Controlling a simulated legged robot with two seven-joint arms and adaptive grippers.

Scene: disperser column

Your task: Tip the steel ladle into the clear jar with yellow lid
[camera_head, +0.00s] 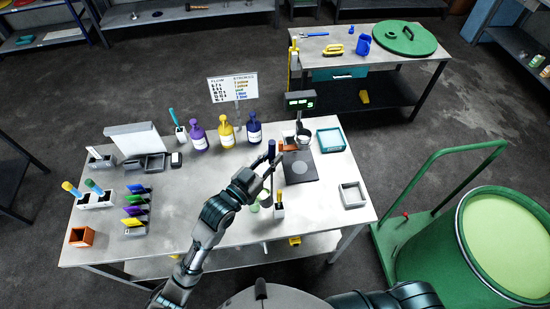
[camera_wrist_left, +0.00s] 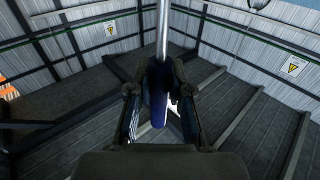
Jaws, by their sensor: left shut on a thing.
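My left gripper (camera_head: 266,165) is over the front middle of the steel table, shut on the dark blue handle (camera_head: 271,150) of the steel ladle. In the left wrist view the blue handle (camera_wrist_left: 158,95) sits between the fingers, and a bright steel shaft (camera_wrist_left: 162,35) runs up from it. The ladle's bowl cannot be made out. Below and beside the gripper stand small containers, among them a pale green one (camera_head: 254,206) and a white one with a yellow and dark top (camera_head: 279,210). I cannot tell which is the clear jar with yellow lid. My right gripper is out of view.
A dark scale plate (camera_head: 300,167) lies right of the gripper, with a grey cup (camera_head: 303,137) behind it. A teal tray (camera_head: 330,140) and a white tray (camera_head: 352,195) are at the right. Purple, yellow and blue bottles (camera_head: 227,132) stand behind. A green drum (camera_head: 505,240) is at the right.

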